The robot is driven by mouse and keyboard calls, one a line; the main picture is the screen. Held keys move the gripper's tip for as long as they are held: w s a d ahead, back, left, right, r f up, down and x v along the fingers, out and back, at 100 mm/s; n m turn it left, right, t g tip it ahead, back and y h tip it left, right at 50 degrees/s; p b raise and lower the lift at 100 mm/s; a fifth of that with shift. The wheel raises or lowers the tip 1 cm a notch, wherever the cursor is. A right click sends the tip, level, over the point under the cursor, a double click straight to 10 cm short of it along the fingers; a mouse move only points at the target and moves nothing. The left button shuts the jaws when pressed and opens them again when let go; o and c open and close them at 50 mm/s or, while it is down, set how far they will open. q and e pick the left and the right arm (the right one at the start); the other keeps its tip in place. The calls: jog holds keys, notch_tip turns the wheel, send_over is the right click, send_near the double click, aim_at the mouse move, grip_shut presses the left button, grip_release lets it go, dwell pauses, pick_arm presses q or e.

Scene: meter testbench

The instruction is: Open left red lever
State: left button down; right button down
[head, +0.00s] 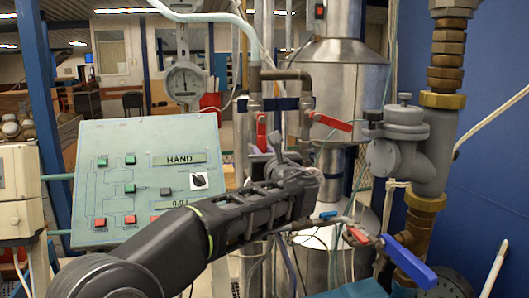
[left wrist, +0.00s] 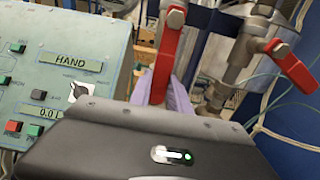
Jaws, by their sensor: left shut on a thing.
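The left red lever (head: 261,131) hangs downward from a vertical pipe, just right of the control panel. In the left wrist view this lever (left wrist: 166,57) is large, and its lower end goes down between purple-grey fingers. My left gripper (head: 277,153) is at the lever's lower end and shut on it; the wrist hides part of the fingers. A second red lever (head: 331,122) sits to the right and slants down to the right; it also shows in the left wrist view (left wrist: 292,65). My right gripper is in neither view.
The control panel (head: 110,200) with buttons and a HAND display stands close to the left of my arm. A grey valve body (head: 410,150) and brass pipe are at the right. A blue lever (head: 409,262) and a small red handle (head: 357,235) are lower right.

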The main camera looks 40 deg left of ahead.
pick_arm(q)
jog(key=shift+f, duration=0.1)
jog(key=c, duration=1.2)
grip_release()
jog(key=shift+s, duration=0.1)
jog(key=b+v, duration=0.2)
jog(key=v, duration=0.5)
jog(key=shift+s+d, duration=0.2)
jog(key=shift+d, duration=0.1)
